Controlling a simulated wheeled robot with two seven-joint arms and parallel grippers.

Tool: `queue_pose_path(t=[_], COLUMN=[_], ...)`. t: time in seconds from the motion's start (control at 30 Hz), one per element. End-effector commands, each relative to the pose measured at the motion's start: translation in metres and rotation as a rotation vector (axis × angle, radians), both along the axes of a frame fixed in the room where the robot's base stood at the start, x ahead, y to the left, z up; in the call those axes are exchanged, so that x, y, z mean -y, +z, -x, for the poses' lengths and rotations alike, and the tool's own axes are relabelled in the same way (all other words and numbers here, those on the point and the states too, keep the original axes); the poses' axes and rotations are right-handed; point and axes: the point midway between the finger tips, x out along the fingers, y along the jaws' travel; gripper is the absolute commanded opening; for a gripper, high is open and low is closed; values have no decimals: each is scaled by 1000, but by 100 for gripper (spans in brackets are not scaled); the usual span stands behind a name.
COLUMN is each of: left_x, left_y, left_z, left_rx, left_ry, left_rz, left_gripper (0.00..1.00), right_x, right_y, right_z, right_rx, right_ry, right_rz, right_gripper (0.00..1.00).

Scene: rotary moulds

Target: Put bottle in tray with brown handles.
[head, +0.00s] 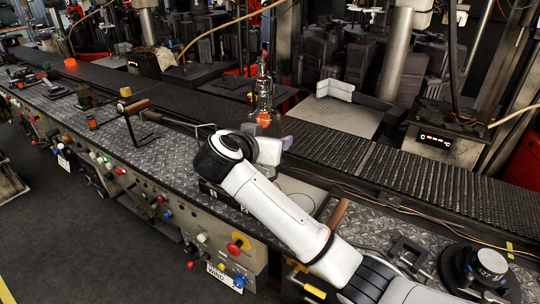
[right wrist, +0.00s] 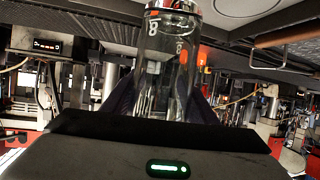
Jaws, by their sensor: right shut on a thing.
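A clear glass bottle (head: 263,92) with an orange-red part low on it stands roughly upright above the bench in the head view. My right gripper (head: 272,146) is at the bottle's lower part. In the right wrist view the bottle (right wrist: 168,45) sits between the dark fingers of my right gripper (right wrist: 162,105), which is shut on it. A pale tray surface (head: 303,191) shows behind my right arm, with a brown handle (head: 337,213) at its right. My arm hides much of the tray. My left gripper is not in view.
A conveyor (head: 430,185) runs along behind the metal bench. A bent black rod with a brown grip (head: 136,107) lies left of my gripper. A round dark gauge (head: 487,265) and a black clamp (head: 408,250) are at the right. Control knobs (head: 238,243) line the bench front.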

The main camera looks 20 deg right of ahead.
Motion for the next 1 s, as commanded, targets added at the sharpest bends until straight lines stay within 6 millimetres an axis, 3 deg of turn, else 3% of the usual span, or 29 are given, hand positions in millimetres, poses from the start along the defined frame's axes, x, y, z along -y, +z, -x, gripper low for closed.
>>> queue_pose_path(t=[0.23,0.67,0.7,0.8,1.0], left_x=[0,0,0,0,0], left_y=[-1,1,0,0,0], left_z=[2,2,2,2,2], left_rx=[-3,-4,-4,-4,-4], left_ry=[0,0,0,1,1], left_rz=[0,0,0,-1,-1], left_gripper=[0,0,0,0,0], right_x=[0,0,0,0,0], right_y=[-35,-40,-43,-43,-43], right_z=[0,0,0,0,0], right_rx=[1,2,-1,-1,-2], right_ry=[1,2,1,1,1], right_rz=[3,1,0,0,1], right_gripper=[14,14,58,72,72])
